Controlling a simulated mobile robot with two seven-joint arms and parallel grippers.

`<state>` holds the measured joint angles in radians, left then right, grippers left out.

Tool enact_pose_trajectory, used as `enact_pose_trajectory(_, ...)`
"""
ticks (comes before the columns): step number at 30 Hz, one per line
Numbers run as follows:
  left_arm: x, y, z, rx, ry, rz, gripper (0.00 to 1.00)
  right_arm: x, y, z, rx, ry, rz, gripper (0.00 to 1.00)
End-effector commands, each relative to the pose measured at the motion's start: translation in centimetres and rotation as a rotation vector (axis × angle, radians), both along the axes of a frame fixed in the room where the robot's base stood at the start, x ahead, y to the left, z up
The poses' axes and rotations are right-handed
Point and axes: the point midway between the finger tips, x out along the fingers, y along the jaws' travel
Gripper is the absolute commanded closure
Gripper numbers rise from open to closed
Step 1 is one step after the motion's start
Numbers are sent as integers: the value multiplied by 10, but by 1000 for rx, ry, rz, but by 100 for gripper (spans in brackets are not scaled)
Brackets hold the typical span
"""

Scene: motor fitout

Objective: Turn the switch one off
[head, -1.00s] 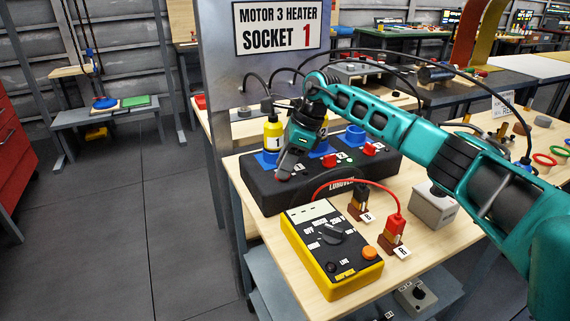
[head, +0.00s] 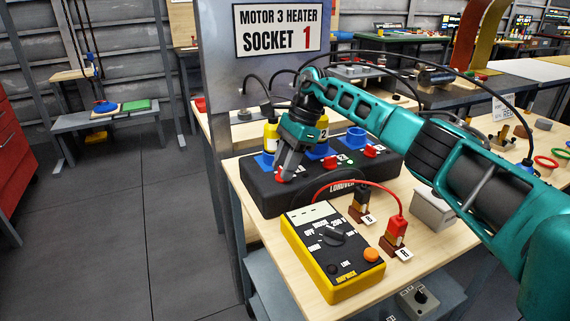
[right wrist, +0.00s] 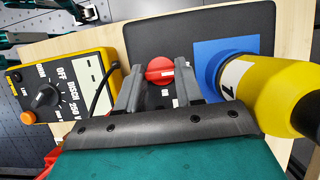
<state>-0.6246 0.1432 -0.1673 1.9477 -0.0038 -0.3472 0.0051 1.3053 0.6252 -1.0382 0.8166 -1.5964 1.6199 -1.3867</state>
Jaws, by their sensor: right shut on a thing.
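The black power strip box (head: 260,203) lies on the wooden bench, with a row of red switches and blue sockets. The red knob of switch one (head: 280,177) is at its left end, beside the blue socket with the yellow plug marked 1 (head: 270,138). My right gripper (head: 287,173) points down and is shut on this knob. In the right wrist view the two grey fingers stand on either side of the red knob (right wrist: 160,70), whose ridge runs across the picture. The yellow plug (right wrist: 255,95) is close to the right finger. My left gripper is not in view.
A yellow multimeter (head: 332,268) lies in front of the box, with black (head: 359,203) and red (head: 397,231) probes in stands to its right. A cable arches over the box front. A grey sign panel (head: 222,70) stands behind the bench's left side.

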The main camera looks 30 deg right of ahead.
Motion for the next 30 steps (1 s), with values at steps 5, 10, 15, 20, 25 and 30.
enact_pose_trajectory(5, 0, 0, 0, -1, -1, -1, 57, 1, 0, 1, 0, -4, 3, 94)
enact_pose_trajectory(10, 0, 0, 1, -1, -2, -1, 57, 1, 0, 1, 0, -4, 2, 54)
enact_pose_trajectory(15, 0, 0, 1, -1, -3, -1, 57, 0, 0, 1, 0, -3, 1, 38)
enact_pose_trajectory(20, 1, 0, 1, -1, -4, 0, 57, 0, 0, 0, 0, -1, 1, 38)
enact_pose_trajectory(25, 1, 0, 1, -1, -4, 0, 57, 0, -2, 6, 0, -3, -1, 38)
enact_pose_trajectory(30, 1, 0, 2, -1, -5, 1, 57, 0, -13, 32, 1, -6, -1, 38)
